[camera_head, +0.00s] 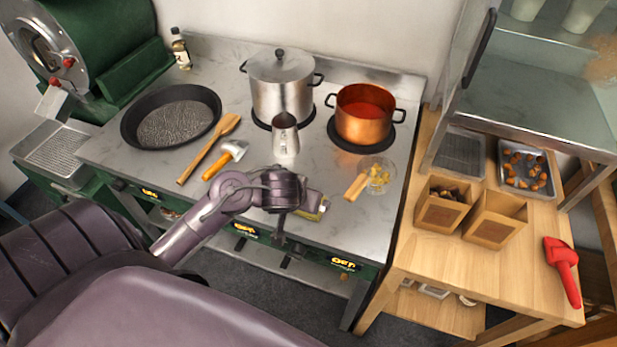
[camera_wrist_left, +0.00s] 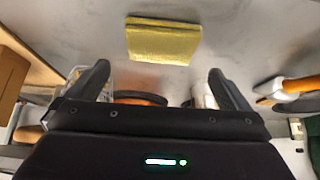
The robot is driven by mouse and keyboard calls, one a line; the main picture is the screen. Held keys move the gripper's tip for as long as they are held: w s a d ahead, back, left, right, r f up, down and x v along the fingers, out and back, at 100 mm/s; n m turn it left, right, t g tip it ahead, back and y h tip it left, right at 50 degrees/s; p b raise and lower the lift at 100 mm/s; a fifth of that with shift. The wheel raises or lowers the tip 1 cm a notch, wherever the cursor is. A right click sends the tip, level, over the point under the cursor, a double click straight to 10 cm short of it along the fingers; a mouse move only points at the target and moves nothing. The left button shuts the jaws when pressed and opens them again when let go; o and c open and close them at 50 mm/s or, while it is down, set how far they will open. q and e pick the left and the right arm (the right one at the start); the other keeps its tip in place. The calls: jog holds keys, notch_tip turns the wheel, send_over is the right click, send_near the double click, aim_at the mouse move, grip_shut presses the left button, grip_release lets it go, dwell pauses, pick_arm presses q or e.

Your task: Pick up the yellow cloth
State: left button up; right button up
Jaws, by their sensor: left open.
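The yellow cloth (camera_wrist_left: 163,42) lies flat near the front edge of the steel counter, beyond my fingertips in the left wrist view. In the head view a small yellow part of the cloth (camera_head: 318,215) shows past my left gripper (camera_head: 300,203), which hides the rest. My left gripper, also in the left wrist view (camera_wrist_left: 158,75), is open with nothing between its fingers, and the cloth is apart from them. My right gripper is not in view.
On the counter stand a steel pot (camera_head: 280,90), a copper pot (camera_head: 363,125), a small metal jug (camera_head: 285,137) and a black pan (camera_head: 150,98). A wooden spatula (camera_head: 205,152), a scraper (camera_head: 228,155) and a glass plate (camera_head: 380,180) lie nearby. A wooden table (camera_head: 420,258) holds paper bags.

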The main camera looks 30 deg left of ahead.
pick_arm(q)
jog(key=shift+w+a+f+b, duration=0.1)
jog(key=shift+w+f+b, duration=0.1)
jog(key=shift+f, duration=0.4)
jog(key=shift+w+a+f+b, duration=0.1)
jog(key=shift+f+b, duration=0.1)
jog(key=shift+f, duration=0.35)
jog(key=x, duration=0.2)
jog(key=shift+w+f+b, duration=0.15)
jog(key=shift+f+b, duration=0.1)
jog(key=shift+b, duration=0.1)
jog(key=shift+w+f, duration=0.2)
jog(key=shift+f, duration=0.05)
jog(key=shift+w+f, duration=0.1)
jog(key=c, duration=0.7)
jog(key=shift+c, duration=0.5)
notch_tip(320, 180, up, 20)
jog(key=p, duration=1.1)
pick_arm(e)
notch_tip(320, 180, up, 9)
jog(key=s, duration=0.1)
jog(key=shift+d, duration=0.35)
